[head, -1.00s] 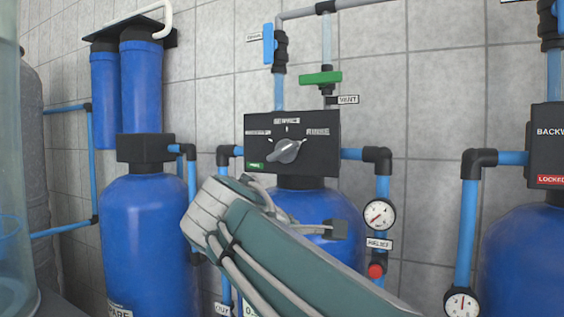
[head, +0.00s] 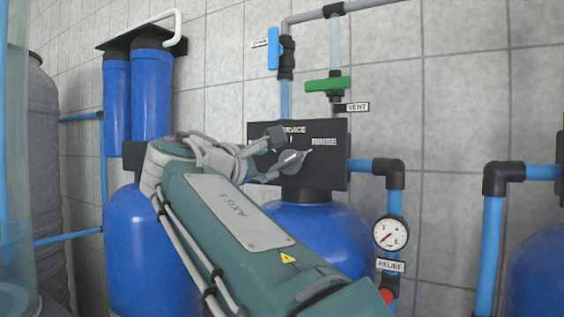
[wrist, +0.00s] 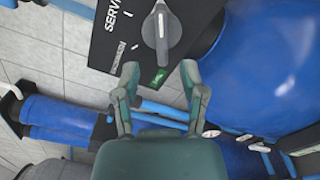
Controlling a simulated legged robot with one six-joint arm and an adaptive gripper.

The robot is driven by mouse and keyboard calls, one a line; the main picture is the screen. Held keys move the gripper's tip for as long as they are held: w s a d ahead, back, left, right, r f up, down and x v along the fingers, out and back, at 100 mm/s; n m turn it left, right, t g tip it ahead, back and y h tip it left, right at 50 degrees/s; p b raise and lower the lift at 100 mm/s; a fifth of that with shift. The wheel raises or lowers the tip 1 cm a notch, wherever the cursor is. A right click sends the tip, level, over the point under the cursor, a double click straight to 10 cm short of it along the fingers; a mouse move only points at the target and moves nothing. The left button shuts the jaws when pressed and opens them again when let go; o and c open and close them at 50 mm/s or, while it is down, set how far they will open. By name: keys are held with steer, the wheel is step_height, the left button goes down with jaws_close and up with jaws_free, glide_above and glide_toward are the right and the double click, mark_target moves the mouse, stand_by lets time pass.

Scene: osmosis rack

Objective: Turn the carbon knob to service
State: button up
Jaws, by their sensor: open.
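The carbon knob (head: 292,160) is a grey knob with a raised bar on a black panel (head: 333,165). Its white line points right and slightly up, toward the RINSE label. The SERVICE label is at the top of the panel, partly covered by my arm. My gripper (head: 272,157) is open in front of the panel's left part, close beside the knob. In the wrist view the knob (wrist: 160,32) is just past the open fingertips (wrist: 160,72), with nothing between the fingers. Whether a fingertip touches the knob cannot be told.
A blue tank (head: 320,230) stands under the panel. A pressure gauge (head: 390,233) and blue pipe are to its right. A green valve handle (head: 328,85) and a blue one (head: 273,48) are above. Another blue tank (head: 130,240) stands left, behind my arm.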

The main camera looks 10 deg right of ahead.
mark_target(285, 161)
steer(key=x, duration=0.7)
steer(key=shift+s+d, duration=0.25)
steer(key=shift+a, duration=0.35)
steer(key=shift+c, duration=1.3)
jaws_close()
